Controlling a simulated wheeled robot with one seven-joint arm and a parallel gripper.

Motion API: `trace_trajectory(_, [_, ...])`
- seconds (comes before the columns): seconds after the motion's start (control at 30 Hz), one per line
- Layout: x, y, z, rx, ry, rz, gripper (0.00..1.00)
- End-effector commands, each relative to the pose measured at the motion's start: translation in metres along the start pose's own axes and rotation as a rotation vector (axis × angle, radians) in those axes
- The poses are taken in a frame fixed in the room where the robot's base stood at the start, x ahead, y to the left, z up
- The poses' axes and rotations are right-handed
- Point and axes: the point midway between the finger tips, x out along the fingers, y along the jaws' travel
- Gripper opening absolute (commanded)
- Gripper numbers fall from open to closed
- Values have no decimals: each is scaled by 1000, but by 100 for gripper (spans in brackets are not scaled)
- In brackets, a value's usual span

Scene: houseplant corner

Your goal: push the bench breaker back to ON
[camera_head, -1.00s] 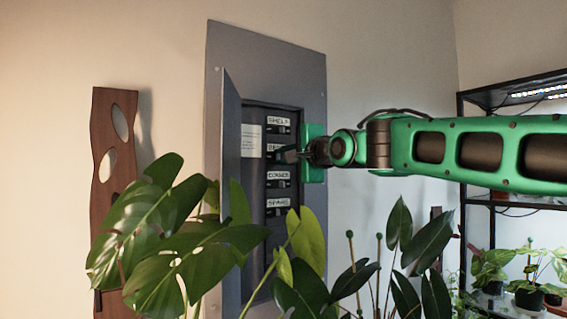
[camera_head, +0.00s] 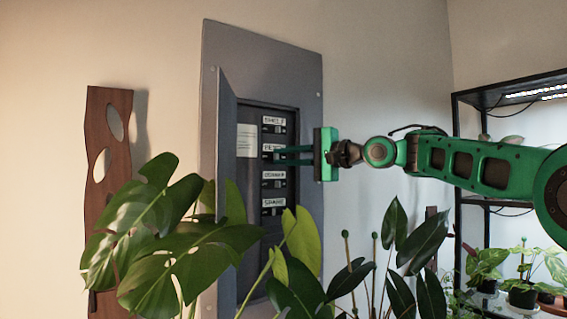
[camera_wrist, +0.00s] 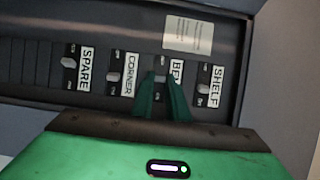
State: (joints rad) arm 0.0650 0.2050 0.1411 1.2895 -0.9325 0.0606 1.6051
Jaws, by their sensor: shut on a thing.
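The bench breaker (camera_wrist: 161,73) is in the row of labelled breakers, between the CORNER breaker (camera_wrist: 113,77) and the SHELF breaker (camera_wrist: 203,88) in the wrist view. Its label (camera_head: 272,147) partly shows in the head view, second from the top. My gripper (camera_wrist: 161,82) has its two dark green fingers closed together at the bench breaker's toggle, shut on it. The fingertips hide most of the toggle and part of its label, so I cannot tell its position. In the head view my gripper (camera_head: 277,155) reaches into the panel from the right.
The grey panel door (camera_head: 226,180) stands open on the left. The SPARE breaker (camera_wrist: 68,62) is at the row's far end. Large monstera leaves (camera_head: 165,235) cover the panel's lower left. A black plant shelf (camera_head: 500,205) stands at right.

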Motion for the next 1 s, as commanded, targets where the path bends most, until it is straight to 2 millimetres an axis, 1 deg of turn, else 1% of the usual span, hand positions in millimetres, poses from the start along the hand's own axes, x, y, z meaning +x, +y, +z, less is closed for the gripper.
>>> trace_trajectory(0.03, [0,5,-5,6,-11,9,0])
trace_trajectory(0.3, [0,6,-5,5,-52,11,0])
trace_trajectory(0.67, [0,6,-5,6,-54,12,0])
trace_trajectory(0.7, [0,6,-5,6,-53,11,24])
trace_trajectory(0.73, [0,6,-5,6,-53,11,31])
trace_trajectory(0.77, [0,5,-5,5,-53,10,33])
trace_trajectory(1.0, [0,3,-4,3,-54,5,33])
